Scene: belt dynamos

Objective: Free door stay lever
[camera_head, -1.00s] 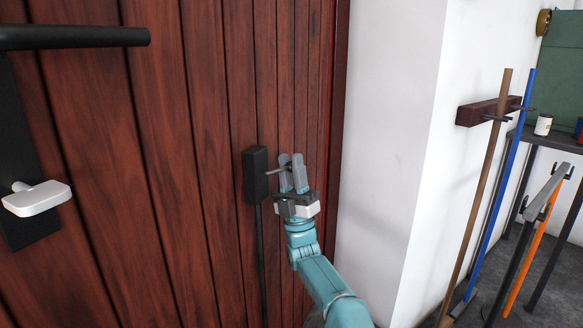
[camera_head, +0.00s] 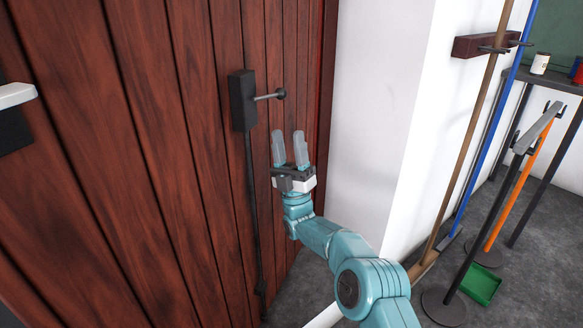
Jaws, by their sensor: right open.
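The door stay is a black box (camera_head: 242,101) on the dark red wooden door (camera_head: 160,120), with a thin rod running down from it. Its lever (camera_head: 270,96) sticks out to the right and ends in a round knob. My right gripper (camera_head: 291,149) is open and empty, with its fingers pointing up. In the picture it is below and slightly right of the lever, apart from it. My left gripper is not in view.
A white handle (camera_head: 14,95) shows at the left edge. A white wall (camera_head: 375,110) stands right of the door. A rack (camera_head: 480,46) with brown and blue poles, a green tray (camera_head: 481,285) and a table are at the right.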

